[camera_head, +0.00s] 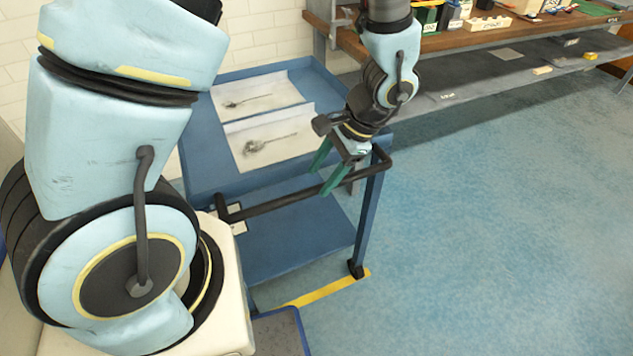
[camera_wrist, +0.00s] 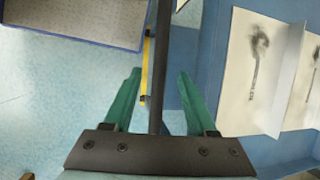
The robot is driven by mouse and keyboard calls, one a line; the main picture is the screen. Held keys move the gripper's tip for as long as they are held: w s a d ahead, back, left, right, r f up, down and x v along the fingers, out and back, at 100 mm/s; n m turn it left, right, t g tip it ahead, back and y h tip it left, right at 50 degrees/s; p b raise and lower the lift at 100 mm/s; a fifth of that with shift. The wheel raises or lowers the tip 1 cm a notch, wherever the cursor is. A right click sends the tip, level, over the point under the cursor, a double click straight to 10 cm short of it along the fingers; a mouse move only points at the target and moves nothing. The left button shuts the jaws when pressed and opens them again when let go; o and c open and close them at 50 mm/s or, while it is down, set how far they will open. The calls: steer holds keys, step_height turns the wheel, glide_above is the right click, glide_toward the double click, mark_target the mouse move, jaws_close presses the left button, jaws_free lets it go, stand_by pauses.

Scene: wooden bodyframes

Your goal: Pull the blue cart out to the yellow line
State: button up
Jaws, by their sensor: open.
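The blue cart (camera_head: 300,235) stands left of centre in the head view, and its blue top also shows in the wrist view (camera_wrist: 210,50). Its dark handle bar (camera_head: 275,201) runs along the near side. My gripper (camera_head: 319,183) is open at the handle, with its green fingers pointing down. In the wrist view the bar (camera_wrist: 157,40) passes between the two spread fingers; contact cannot be told. The yellow line (camera_head: 325,290) lies on the floor by the cart's near right wheel (camera_head: 356,268). The wrist view shows a strip of it (camera_wrist: 146,70).
Two pale sheets or trays with dark prints (camera_head: 262,137) lie on the cart top. A grey, blue-edged flat thing (camera_head: 280,332) is low in front. A wooden workbench (camera_head: 460,38) with a lower shelf stands behind at right. The blue floor at right is clear.

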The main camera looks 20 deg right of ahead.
steer(key=v, duration=0.7)
steer(key=shift+r, duration=0.25)
steer(key=shift+d, duration=0.1)
steer(key=w+a+r+n+h, duration=0.1)
steer(key=w+a+n, duration=0.2)
steer(key=a+n, duration=0.2)
steer(key=w+a+r+n+h, duration=0.2)
steer(key=a+n, duration=0.3)
steer(key=a, duration=0.6)
steer(key=w+a+r+n+h, duration=0.2)
steer(key=w+a+n, duration=0.2)
steer(key=a, duration=0.5)
steer(key=shift+w+n, duration=0.4)
steer(key=shift+w, duration=0.05)
